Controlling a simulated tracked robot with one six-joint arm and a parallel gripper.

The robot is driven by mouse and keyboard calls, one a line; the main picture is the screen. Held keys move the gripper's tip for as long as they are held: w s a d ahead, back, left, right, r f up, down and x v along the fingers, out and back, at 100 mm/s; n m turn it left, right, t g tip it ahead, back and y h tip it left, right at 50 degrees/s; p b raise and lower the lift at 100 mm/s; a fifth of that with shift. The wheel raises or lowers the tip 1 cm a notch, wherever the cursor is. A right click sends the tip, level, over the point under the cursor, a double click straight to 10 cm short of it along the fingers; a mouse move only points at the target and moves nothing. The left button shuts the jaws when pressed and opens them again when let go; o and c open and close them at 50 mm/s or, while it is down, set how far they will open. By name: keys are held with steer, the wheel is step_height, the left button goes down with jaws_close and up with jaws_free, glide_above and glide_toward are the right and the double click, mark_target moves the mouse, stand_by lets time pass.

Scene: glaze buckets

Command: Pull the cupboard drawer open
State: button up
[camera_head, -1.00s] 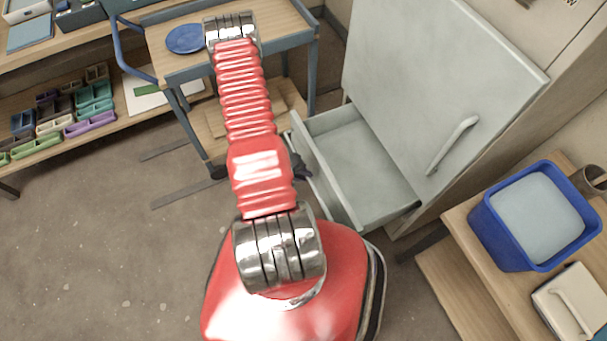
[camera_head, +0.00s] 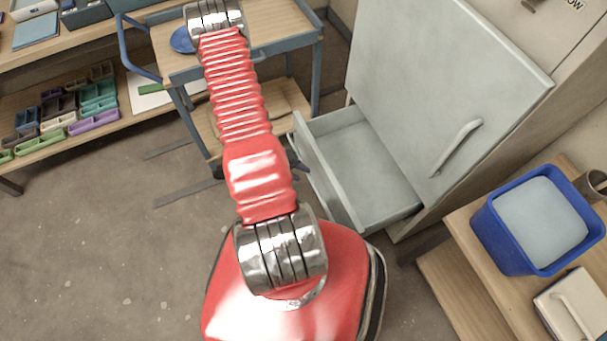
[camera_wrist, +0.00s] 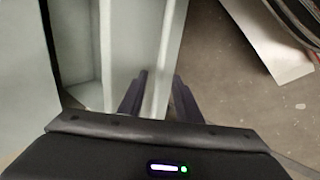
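The pale grey-green cupboard (camera_head: 430,90) stands at the right in the head view. Its drawer (camera_head: 355,170) is pulled well out, and its empty inside shows. My gripper is mostly hidden behind my red arm in the head view; a dark part of it shows just left of the drawer front. In the wrist view my gripper (camera_wrist: 160,95) has its two dark fingers apart. The pale top edge of the drawer front (camera_wrist: 168,60) runs between them, with a strip of floor between it and the right finger.
A cart (camera_head: 270,45) with a blue disc (camera_head: 182,41) stands behind my arm. A blue bucket (camera_head: 490,235) stands on a wooden bench (camera_head: 440,285) at the right. Shelves with coloured trays (camera_head: 95,120) are at the left. The floor (camera_head: 110,240) at front left is clear.

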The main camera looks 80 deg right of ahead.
steer(key=v, duration=0.9)
steer(key=shift+f, duration=0.1)
stand_by(0.6)
